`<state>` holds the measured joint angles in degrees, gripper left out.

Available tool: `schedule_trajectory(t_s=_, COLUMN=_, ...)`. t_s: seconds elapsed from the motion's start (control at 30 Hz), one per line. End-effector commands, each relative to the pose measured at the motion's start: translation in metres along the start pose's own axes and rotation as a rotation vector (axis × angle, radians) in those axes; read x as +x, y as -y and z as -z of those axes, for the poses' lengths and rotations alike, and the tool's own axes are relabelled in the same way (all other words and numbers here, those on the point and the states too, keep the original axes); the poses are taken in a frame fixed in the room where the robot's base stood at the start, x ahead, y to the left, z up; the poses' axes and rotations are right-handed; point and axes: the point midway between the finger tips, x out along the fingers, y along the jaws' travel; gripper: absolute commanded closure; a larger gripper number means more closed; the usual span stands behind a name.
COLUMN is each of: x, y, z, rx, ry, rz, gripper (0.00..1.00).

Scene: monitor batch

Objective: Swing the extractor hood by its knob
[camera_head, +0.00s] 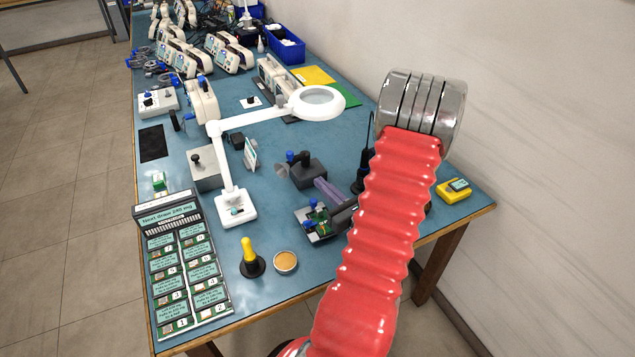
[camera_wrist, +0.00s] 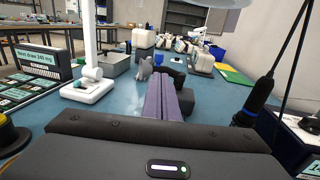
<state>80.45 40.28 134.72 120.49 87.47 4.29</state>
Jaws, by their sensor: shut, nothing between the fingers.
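The extractor stands mid-bench in the head view, with a dark grey box body (camera_head: 309,173), a small grey cone-shaped hood (camera_head: 282,170) at its left and a blue knob (camera_head: 290,156) above the hood. In the wrist view the grey hood (camera_wrist: 145,69) shows just left of my fingertips. The knob cannot be made out there, and my fingers partly hide the body. My gripper (camera_head: 320,183) has purple fingers pressed together with nothing between them. Its tips are on the near side of the body, apart from the knob. My gripper also fills the middle of the wrist view (camera_wrist: 161,78).
A white magnifier lamp (camera_head: 235,205) stands left of the extractor, its arm reaching over behind it. A circuit board holder (camera_head: 316,222) lies below my gripper. A dark soldering iron (camera_wrist: 252,103) stands at right. A yellow-handled tool (camera_head: 248,255) and round tin (camera_head: 286,262) are nearer.

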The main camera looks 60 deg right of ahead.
Motion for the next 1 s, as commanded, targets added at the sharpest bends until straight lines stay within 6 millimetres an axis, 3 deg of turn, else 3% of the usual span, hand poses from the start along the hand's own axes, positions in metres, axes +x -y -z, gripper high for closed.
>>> schedule_trajectory(t_s=0.7, x=0.102, y=-0.002, z=0.000, rx=-0.001, ry=0.000, rz=-0.005, gripper=1.00)
schedule_trajectory(t_s=1.0, x=0.127, y=-0.002, z=0.000, rx=0.000, ry=0.000, rz=-0.003, gripper=1.00)
